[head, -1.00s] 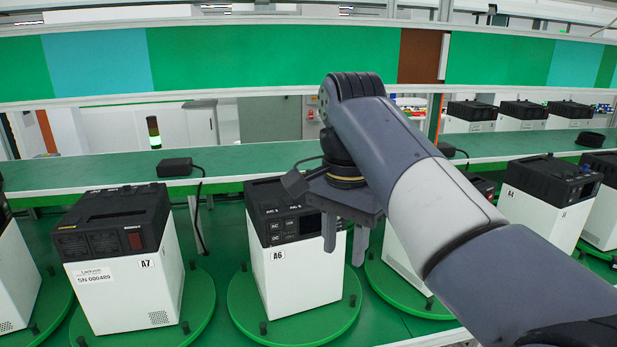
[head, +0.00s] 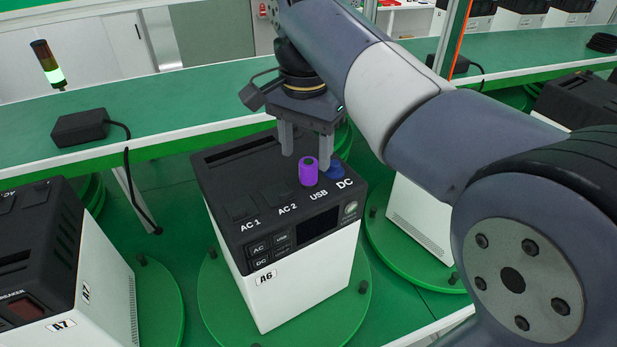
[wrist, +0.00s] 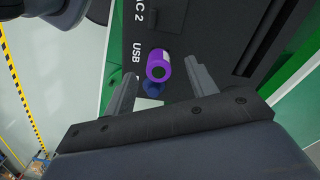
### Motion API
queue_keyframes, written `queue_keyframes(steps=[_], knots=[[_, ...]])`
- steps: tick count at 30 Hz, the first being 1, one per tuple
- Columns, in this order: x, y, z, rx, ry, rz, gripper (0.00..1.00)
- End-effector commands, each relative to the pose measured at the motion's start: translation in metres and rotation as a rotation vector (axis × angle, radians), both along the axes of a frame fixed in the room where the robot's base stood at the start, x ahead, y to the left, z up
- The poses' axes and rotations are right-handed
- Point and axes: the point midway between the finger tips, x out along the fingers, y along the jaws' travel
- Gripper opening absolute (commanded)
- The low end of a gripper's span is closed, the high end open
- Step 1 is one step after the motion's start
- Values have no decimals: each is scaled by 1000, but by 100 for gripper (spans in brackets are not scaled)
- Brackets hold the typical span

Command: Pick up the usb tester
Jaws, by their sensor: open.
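The usb tester looks to be the small purple cylinder (head: 308,171) standing upright on top of the unit marked A6 (head: 300,275), by the USB label. It also shows in the wrist view (wrist: 158,66), ahead of the fingers and roughly between their lines. My gripper (head: 306,160) is open and empty, fingers pointing down over the top of A6. In the head view its fingertips appear just behind and above the purple cylinder. I cannot tell the exact gap.
A6 stands on a green round turntable (head: 215,300). Unit A7 (head: 105,300) is at the left and another white unit (head: 420,225) at the right. A black adapter (head: 80,128) with a cable lies on the green shelf (head: 210,95) behind.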

Motion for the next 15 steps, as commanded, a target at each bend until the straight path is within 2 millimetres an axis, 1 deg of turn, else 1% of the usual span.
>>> queue_keyframes(steps=[5, 9, 12, 15], knots=[[0, -4, -19, -1, 5, 0, 54], [0, -5, -39, -1, 3, 1, 54], [0, -5, -47, -1, 2, 0, 54], [0, -5, -50, 0, 0, 0, 54]])
